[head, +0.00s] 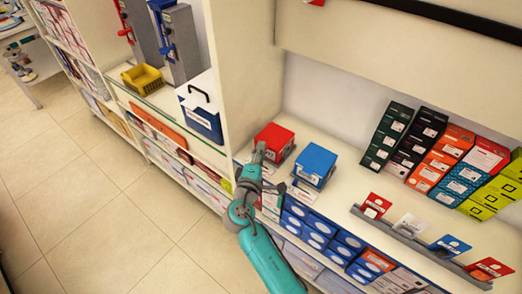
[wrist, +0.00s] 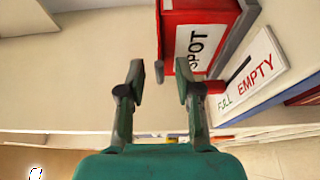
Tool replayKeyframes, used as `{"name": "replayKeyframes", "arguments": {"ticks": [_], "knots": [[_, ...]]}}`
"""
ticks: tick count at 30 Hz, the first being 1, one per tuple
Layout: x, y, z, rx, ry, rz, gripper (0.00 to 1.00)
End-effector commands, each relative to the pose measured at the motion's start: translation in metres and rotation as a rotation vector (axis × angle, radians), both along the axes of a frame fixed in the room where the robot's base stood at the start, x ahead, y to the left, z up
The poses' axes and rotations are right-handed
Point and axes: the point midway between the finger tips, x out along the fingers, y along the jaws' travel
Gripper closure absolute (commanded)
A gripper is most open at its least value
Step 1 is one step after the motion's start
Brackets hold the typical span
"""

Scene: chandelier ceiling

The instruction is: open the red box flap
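The red box (head: 274,141) stands on the light shelf beside a blue box (head: 315,163). Its red top looks closed in the head view. In the wrist view the red box (wrist: 205,17) is upper right of centre, with a white label partly reading "SPOT". My gripper (head: 268,170) is at the shelf's front edge, just in front of the red box.
A white "FULL/EMPTY" label (wrist: 247,76) lies beside the red box. A vertical shelf panel (head: 238,75) rises behind and left of it. A card rack (head: 420,247) and rows of coloured boxes (head: 440,155) are to the right. The tiled floor (head: 90,200) is clear.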

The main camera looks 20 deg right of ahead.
Motion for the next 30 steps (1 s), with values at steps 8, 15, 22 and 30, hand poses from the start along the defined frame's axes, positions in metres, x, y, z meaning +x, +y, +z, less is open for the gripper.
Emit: {"name": "replayKeyframes", "arguments": {"ticks": [8,15,22,30], "knots": [[0.0072,-0.0048,0.0000,0.000,0.000,0.000,0.66],[0.0070,-0.0047,0.0000,0.000,0.000,0.000,0.88],[0.0068,-0.0047,-0.0001,0.000,0.000,0.000,1.00],[0.0102,-0.0047,0.0026,0.014,0.008,0.000,1.00]]}}
